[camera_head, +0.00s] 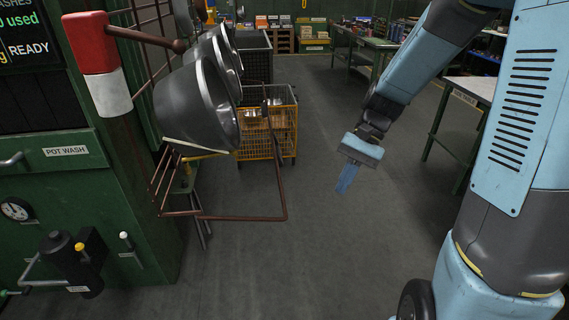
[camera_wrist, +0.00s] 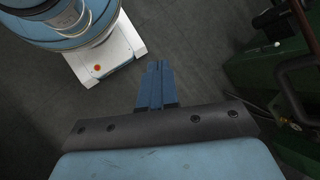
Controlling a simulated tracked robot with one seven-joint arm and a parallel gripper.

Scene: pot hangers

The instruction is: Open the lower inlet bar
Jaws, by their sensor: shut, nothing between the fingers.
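Brown-red bars stand at the front of the green POT WASH machine (camera_head: 70,150) on the left of the head view. An upper bar (camera_head: 145,38) runs right from a red and white post (camera_head: 100,60). A lower bar (camera_head: 242,218) sticks out over the floor, with a rod rising from its right end. I cannot tell for sure which part is the inlet bar. My gripper (camera_head: 345,186) points down over the open floor, to the right of the lower bar and clear of it. Its blue fingers are together and empty, also in the wrist view (camera_wrist: 158,66).
Tilted grey pots (camera_head: 190,105) hang between the bars. A yellow wire cart (camera_head: 265,125) stands behind them. A table (camera_head: 470,90) is at the right, near my arm. The floor between is free. The wrist view shows a brown bar (camera_wrist: 303,25) at upper right.

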